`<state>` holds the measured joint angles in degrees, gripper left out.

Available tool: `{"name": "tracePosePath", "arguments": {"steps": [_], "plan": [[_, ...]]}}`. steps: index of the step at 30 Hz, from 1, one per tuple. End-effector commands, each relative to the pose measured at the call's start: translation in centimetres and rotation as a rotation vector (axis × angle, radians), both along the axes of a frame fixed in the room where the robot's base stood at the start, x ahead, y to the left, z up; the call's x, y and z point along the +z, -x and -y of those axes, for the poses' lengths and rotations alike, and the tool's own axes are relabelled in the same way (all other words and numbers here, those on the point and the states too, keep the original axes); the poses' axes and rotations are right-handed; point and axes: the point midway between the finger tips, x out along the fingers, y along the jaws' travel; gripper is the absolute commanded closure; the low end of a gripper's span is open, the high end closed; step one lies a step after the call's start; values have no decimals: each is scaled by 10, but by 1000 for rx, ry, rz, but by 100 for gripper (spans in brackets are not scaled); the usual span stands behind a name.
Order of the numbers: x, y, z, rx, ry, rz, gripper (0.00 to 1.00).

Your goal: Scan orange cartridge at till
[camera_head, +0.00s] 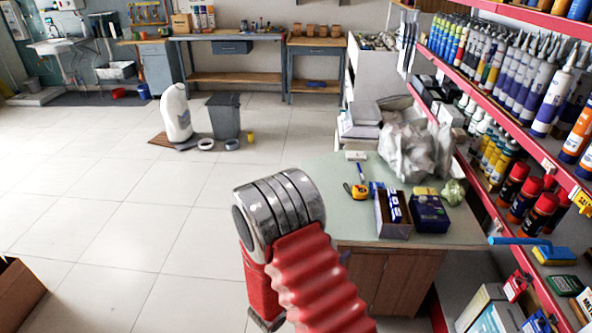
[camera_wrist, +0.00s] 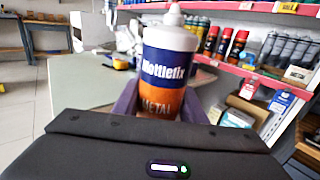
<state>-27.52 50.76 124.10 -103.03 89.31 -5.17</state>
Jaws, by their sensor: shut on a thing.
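The cartridge (camera_wrist: 168,70) stands upright in the middle of the wrist view. It has a white nozzle end, a navy band reading "Mottlefix" and an orange lower part reading "METAL". My gripper (camera_wrist: 160,98) is shut on it, with a purple finger at each side. The cartridge's lower end is hidden behind the dark gripper body. In the head view my arm hides the gripper and cartridge. The counter (camera_head: 350,222) lies just beyond my arm. I cannot make out a till or scanner on it.
On the counter are an open box (camera_head: 393,222), a dark blue box (camera_head: 429,212), a yellow tape measure (camera_head: 356,191) and crumpled plastic bags (camera_head: 408,150). Red-edged shelves (camera_head: 480,90) of cartridges run along the right. The tiled floor (camera_head: 110,210) at left is mostly clear.

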Motion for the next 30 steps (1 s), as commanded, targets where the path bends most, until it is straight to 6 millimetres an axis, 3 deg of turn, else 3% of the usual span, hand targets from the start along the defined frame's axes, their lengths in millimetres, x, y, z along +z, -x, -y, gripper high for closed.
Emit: {"name": "tracePosePath", "arguments": {"steps": [15,30], "plan": [[0,1,0,336,-1,-2,99],[-1,2,-3,364,-7,-3,99]]}}
